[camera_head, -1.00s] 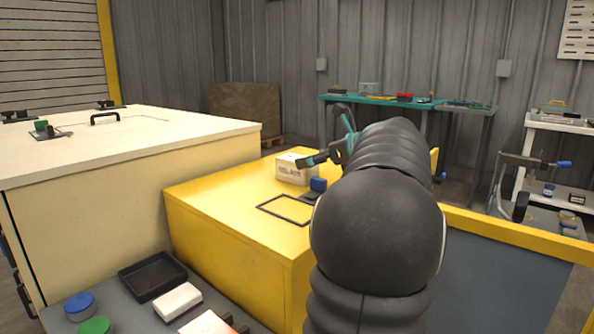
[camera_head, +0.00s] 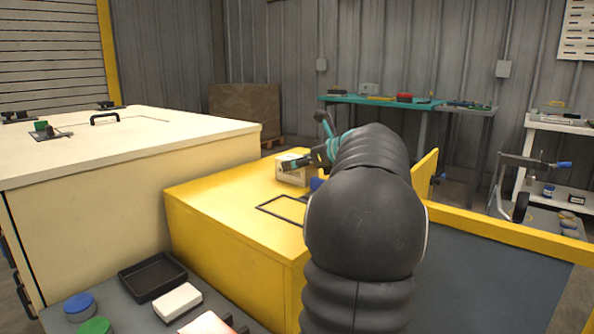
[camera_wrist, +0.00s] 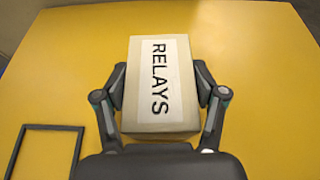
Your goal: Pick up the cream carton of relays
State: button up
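The cream carton (camera_head: 290,176) stands on the yellow bench top in the head view, partly hidden behind my gripper. In the wrist view the carton (camera_wrist: 160,85) lies between my fingers, with a white label reading RELAYS facing the camera. One finger passes in front of the carton in the head view. In the wrist view the fingertips of my gripper (camera_wrist: 160,64) flank the carton's long sides closely; I cannot tell whether they touch.
The yellow bench (camera_head: 225,205) has a dark rectangular outline (camera_head: 275,205) near the carton, also in the wrist view. A blue object (camera_head: 316,184) sits beside the carton, mostly hidden by my arm. A cream cabinet (camera_head: 130,190) stands left. The bench top around the carton is mostly clear.

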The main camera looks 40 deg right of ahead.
jog(key=shift+c, duration=0.7)
jog(key=shift+r, duration=0.55)
jog(key=r, duration=0.2)
jog(key=r+p, duration=0.1)
jog(key=shift+w+d+r, duration=0.15)
jog(key=shift+w+r, duration=0.2)
jog(key=shift+w, duration=0.05)
jog(key=shift+w+d+r+p, duration=0.2)
jog(key=shift+w+d+r, duration=0.35)
jog(key=shift+w+r, duration=0.85)
jog(key=shift+w+d+r+p, duration=0.25)
jog(key=shift+w+d+r, duration=0.4)
jog(key=shift+w, duration=1.4)
jog(key=shift+w+d+r+p, duration=0.2)
jog(key=shift+w+d+r, duration=0.3)
jog(key=shift+w+r, duration=0.9)
jog(key=shift+w+f, duration=0.3)
jog(key=shift+f, duration=0.05)
